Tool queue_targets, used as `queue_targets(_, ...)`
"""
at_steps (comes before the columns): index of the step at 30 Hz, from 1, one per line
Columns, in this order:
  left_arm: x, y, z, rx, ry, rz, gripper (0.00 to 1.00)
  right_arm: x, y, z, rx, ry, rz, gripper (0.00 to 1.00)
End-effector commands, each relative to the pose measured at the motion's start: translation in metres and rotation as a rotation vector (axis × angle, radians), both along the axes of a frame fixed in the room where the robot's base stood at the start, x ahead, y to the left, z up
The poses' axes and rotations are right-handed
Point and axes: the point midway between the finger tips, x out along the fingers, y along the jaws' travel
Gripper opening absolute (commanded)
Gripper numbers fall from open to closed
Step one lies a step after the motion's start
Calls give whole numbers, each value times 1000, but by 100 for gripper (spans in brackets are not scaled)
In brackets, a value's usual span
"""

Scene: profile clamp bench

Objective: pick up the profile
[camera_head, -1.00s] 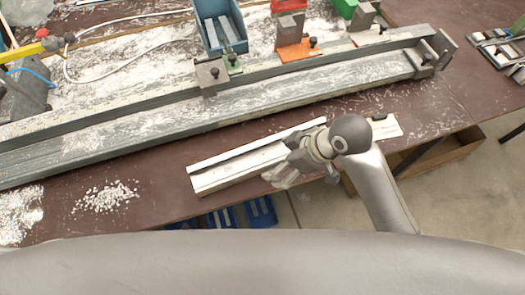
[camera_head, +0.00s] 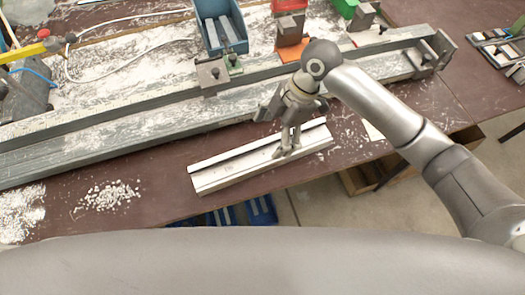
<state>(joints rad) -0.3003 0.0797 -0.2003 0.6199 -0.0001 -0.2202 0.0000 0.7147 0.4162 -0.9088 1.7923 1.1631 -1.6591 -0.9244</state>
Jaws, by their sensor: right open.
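The profile (camera_head: 235,170) is a pale metal bar with a dark slot along it. It lies on the brown bench top near the front edge, tilted up to the right. My right gripper (camera_head: 288,151) points down over the right part of the profile. Its fingers are open, with the tips at or just above the profile; I cannot tell whether they touch it. The fingers hide a small part of the profile. My left gripper is not in view.
A long metal clamp rail (camera_head: 130,125) runs across the bench behind the profile. A blue bin (camera_head: 220,27) and orange and green clamp blocks stand farther back. White chips (camera_head: 107,196) lie to the left. Bare bench surrounds the profile's left end.

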Motion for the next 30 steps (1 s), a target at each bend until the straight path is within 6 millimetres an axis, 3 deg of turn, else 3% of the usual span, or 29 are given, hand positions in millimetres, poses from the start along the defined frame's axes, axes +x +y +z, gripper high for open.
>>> queue_targets(8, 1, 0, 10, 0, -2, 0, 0, -3, 7, -22, 0, 3, -1, 88)
queue_targets(16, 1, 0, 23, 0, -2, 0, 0, -4, 18, -58, 0, 1, -2, 88)
queue_targets(25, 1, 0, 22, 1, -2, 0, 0, -4, 19, -64, 0, -3, -2, 88)
queue_targets(30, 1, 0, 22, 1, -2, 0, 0, -4, 19, -64, 0, -3, -2, 66)
